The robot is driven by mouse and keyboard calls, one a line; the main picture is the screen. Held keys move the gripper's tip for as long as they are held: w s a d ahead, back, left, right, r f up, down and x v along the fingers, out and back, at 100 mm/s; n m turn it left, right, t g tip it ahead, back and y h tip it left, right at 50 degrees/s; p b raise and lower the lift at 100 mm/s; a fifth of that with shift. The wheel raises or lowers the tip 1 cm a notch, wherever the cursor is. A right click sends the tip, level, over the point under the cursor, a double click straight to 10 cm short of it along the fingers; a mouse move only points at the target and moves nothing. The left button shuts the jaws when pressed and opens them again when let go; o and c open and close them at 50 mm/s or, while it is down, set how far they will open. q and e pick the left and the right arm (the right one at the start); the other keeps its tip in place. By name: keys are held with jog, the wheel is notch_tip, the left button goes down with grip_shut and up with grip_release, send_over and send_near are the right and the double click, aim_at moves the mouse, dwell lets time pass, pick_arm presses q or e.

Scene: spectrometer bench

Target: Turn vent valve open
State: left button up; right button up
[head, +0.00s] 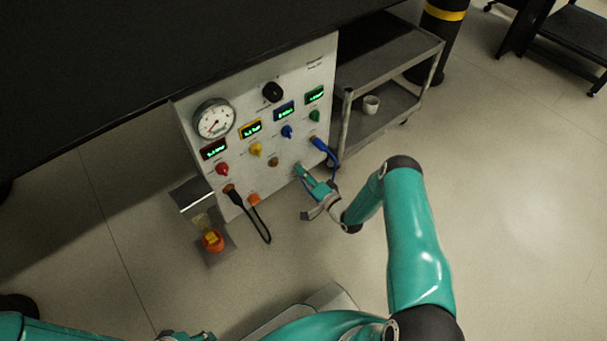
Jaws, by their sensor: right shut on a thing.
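The white instrument panel (262,100) stands left of centre, with a dial gauge, displays and coloured knobs. My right gripper (300,171) is at the lower right of the panel face, below the blue knob (286,131). It is shut on a small part there, apparently the vent valve's handle, which its fingers hide. The valve's angle and any label cannot be read. My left gripper (186,336) only just shows at the bottom edge, far from the panel, and its jaws cannot be made out.
A blue plug with a cable (322,147) sits just right of my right gripper. A black cable (262,226) hangs from the panel's lower left. An orange flask (212,240) stands below. A grey cart (384,100) with a white cup (371,105) is at right. Floor at right is clear.

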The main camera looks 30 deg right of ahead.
jog(key=shift+d+f+m, duration=0.1)
jog(key=shift+m, duration=0.6)
jog(key=o, duration=0.9)
jog(key=shift+o, duration=1.3)
jog(key=shift+s, duration=0.1)
jog(key=s, duration=1.2)
jog(key=shift+d, duration=0.45)
jog(key=shift+w, duration=0.1)
